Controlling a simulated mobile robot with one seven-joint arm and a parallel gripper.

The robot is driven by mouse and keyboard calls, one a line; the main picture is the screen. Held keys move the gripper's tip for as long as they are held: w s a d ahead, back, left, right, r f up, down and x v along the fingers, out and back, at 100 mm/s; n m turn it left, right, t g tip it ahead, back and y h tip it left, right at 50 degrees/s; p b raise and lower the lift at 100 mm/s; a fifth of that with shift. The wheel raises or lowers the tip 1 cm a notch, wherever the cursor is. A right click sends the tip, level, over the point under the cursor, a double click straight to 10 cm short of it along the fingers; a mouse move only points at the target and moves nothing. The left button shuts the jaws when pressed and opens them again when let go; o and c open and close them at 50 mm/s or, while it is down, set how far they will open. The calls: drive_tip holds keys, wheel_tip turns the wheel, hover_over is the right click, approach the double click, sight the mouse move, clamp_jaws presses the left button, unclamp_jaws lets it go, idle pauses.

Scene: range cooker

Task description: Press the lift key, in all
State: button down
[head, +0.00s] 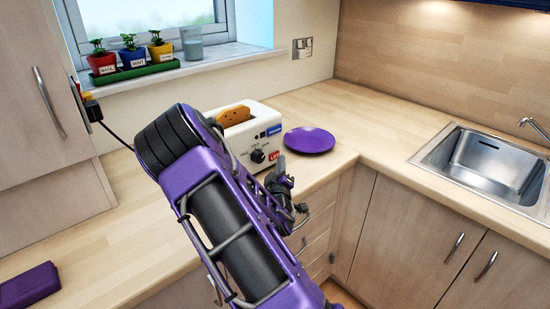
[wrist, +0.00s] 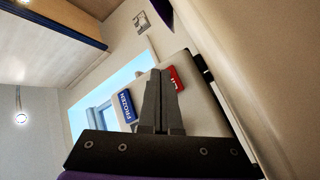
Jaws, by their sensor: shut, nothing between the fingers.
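The white toaster (head: 232,150) stands on the worktop with browned bread showing in its top slot. Its front has a dark knob, a blue key (head: 274,130) and a red key (head: 274,155). In the wrist view the red key (wrist: 176,79) reads "LI", the rest hidden behind a finger. The blue key (wrist: 125,106) there reads "FROZEN". My gripper (wrist: 160,75) is shut and empty, its fingertips in front of the toaster face, beside and partly over the red key. I cannot tell whether they touch it. My gripper (head: 281,160) also shows in the head view near the red key.
A purple plate (head: 309,141) lies right of the toaster. A purple object (head: 28,286) lies at the front left of the worktop. Potted herbs (head: 132,56) stand on the window sill. A steel sink (head: 490,160) is at the right. The worktop between plate and sink is clear.

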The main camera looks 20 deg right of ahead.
drive_tip(key=shift+s, duration=0.1)
drive_tip(key=shift+s+d+b, duration=0.2)
drive_tip(key=shift+s+d, duration=0.15)
drive_tip(key=shift+s, duration=0.55)
drive_tip(key=shift+s+d+b, duration=0.15)
drive_tip(key=shift+s+d, duration=0.2)
drive_tip(key=shift+s, duration=0.5)
drive_tip(key=shift+s+d, duration=0.2)
drive_tip(key=shift+s, duration=0.4)
